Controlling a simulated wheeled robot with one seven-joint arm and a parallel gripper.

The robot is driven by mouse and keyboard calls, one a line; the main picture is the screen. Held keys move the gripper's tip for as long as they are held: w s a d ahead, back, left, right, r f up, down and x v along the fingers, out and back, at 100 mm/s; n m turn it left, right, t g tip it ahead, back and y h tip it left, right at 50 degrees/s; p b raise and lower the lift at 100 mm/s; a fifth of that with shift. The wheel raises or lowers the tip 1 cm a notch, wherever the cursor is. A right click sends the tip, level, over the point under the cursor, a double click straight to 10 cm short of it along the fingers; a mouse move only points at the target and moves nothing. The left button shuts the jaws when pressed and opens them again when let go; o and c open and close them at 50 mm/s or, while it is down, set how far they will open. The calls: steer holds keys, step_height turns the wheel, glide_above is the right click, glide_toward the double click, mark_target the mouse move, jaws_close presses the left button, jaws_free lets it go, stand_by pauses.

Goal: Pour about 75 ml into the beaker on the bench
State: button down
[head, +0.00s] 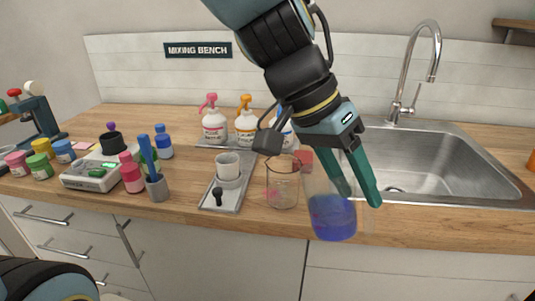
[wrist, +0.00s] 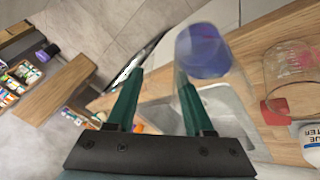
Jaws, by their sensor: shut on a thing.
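A clear glass beaker (head: 282,186) stands upright on the wooden bench near its front edge; it also shows at the right of the wrist view (wrist: 291,66). A clear vessel with blue-purple liquid in its bottom (head: 332,217) is just right of the beaker, apart from it, slightly tilted, in front of the bench edge. The wrist view shows its blue end (wrist: 203,52). My gripper (head: 361,196) is shut on this vessel, its teal fingers beside the clear upper part. The exact contact is hard to see. I cannot make out liquid in the beaker.
A grey tray (head: 232,203) with a white crucible is left of the beaker. Wash bottles (head: 215,124) stand behind. A scale (head: 92,172), coloured jars and a pen cup (head: 157,189) are further left. A steel sink (head: 440,160) with a tall faucet is at right.

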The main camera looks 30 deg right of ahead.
steer(key=w+r+n+g+p, duration=0.1)
steer(key=w+r+g+p, duration=0.2)
steer(key=w+r+g, duration=0.2)
steer(key=shift+w+a+g+h+p, duration=0.15)
steer(key=shift+w+g+h+p, duration=0.25)
steer(key=shift+w, duration=0.3)
steer(key=shift+w+r, duration=0.15)
steer(key=shift+r, duration=0.1)
steer(key=shift+w+r+n+g+h+p, duration=0.2)
steer(key=shift+w+r+n+g, duration=0.15)
steer(key=shift+w+g, duration=0.3)
steer(key=shift+w+r+n+g+h+p, duration=0.2)
steer(key=shift+w+r+g, duration=0.25)
steer(key=shift+g, duration=0.4)
stand_by(1.7)
steer(key=shift+s+f+m+t+y+b, duration=0.35)
steer(key=shift+s+f+t+b, duration=0.25)
steer(key=shift+s+f+t, duration=0.6)
steer(key=shift+s+f+m+t+y+b, duration=0.3)
steer(key=shift+s+f+t+b, duration=0.45)
steer(key=shift+t, duration=0.75)
steer(key=shift+s, duration=0.3)
